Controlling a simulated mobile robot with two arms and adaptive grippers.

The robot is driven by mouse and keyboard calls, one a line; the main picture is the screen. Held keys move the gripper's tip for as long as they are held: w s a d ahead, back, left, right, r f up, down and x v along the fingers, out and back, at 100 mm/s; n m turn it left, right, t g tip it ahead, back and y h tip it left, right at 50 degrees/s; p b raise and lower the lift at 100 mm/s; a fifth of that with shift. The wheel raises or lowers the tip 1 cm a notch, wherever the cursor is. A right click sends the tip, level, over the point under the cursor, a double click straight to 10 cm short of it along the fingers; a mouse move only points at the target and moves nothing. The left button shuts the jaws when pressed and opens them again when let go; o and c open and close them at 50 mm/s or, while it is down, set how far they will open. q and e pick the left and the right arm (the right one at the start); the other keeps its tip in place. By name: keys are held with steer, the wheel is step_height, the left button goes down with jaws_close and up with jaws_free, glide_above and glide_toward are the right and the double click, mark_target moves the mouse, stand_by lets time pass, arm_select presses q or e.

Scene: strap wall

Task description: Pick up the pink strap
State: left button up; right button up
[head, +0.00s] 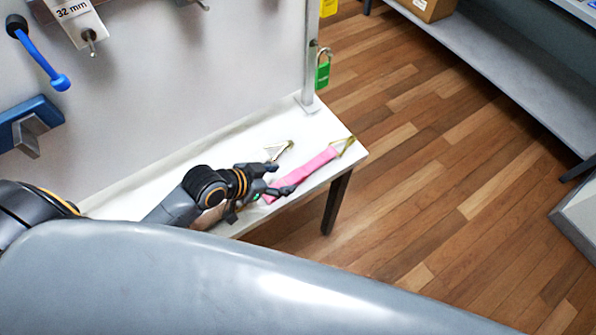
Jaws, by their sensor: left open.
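The pink strap (312,166) lies on the right end of the narrow white table (233,148). A brass-coloured metal end (345,146) shows at its far right end, close to the table's edge. My left gripper (281,171) is open at the strap's near left end, with its fingers over or beside it; I cannot tell whether they touch it. The gripper hides part of that end. My right gripper is not in view.
A second metal triangular hook (280,150) lies behind my left gripper. A wall panel with a metal post (310,60) and green padlock (323,70) stands behind the table. Wooden floor (430,180) is open to the right, before a grey shelf (520,70).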

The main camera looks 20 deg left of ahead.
mark_target(294, 175)
arm_select(q)
steer(key=x, duration=0.2)
steer(key=shift+w+f, duration=0.15)
steer(key=shift+w, duration=0.1)
steer(key=shift+p+x, duration=0.4)
steer(key=shift+x, duration=0.55)
steer(key=x, duration=0.3)
steer(key=shift+w+a, duration=0.15)
steer(key=shift+w, duration=0.1)
steer(key=shift+w+f, duration=0.15)
steer(key=shift+f, duration=0.05)
steer(key=c, duration=0.9)
jaws_close()
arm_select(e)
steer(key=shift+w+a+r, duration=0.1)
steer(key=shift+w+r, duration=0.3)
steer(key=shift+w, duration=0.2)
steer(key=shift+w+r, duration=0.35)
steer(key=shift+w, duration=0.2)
